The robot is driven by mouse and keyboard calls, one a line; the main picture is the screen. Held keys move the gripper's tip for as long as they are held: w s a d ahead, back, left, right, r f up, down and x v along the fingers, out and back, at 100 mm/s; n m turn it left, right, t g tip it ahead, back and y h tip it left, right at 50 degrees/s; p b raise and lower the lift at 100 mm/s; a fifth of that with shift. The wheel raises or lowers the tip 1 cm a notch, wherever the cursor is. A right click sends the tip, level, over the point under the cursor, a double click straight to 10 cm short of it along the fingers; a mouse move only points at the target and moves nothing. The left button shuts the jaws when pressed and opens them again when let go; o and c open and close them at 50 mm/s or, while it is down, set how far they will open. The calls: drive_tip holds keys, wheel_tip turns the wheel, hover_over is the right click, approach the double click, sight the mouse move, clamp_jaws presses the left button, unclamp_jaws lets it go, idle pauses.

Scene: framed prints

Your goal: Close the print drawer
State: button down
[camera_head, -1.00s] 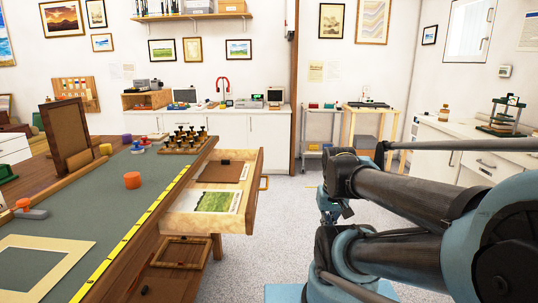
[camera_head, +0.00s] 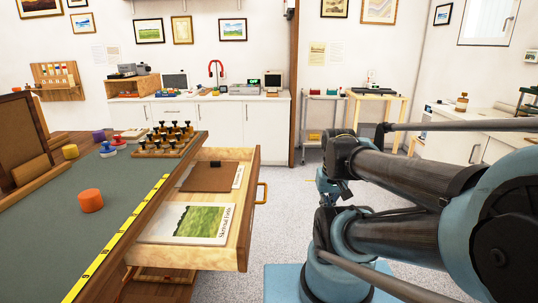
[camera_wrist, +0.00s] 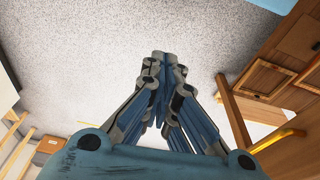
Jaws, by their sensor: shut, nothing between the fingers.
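The print drawer (camera_head: 249,215) is pulled out of the right side of the workbench in the head view. Inside lie a green landscape print (camera_head: 190,222) and a brown board (camera_head: 211,177). My gripper (camera_head: 328,188) is to the right of the drawer, apart from its front, partly hidden by my arm. In the wrist view my gripper (camera_wrist: 165,58) has its fingers together, with nothing between them, over speckled floor.
The workbench (camera_head: 60,215) carries an orange knob (camera_head: 90,200), stamps and a rack (camera_head: 165,142). White cabinets (camera_head: 220,122) line the back wall. A wooden stand (camera_head: 376,110) and a right-hand counter (camera_head: 470,120) stand beyond my arm. Floor between drawer and arm is clear.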

drive_tip(key=w+a+r+m+g+y, duration=0.1)
drive_tip(key=w+a+r+m+y, duration=0.15)
drive_tip(key=w+r+m, duration=0.4)
drive_tip(key=w+a+r+m+y, duration=0.2)
drive_tip(key=w+a+r+m, duration=0.15)
drive_tip(key=w, duration=0.65)
drive_tip(key=w+f+m+y, duration=0.1)
drive_tip(key=w+m+y, duration=0.55)
drive_tip(key=w, duration=1.55)
drive_tip(key=a+f+m+h, duration=0.2)
drive_tip(key=a+f, duration=0.5)
drive_tip(key=a, duration=0.4)
drive_tip(key=shift+w+a+g, duration=0.4)
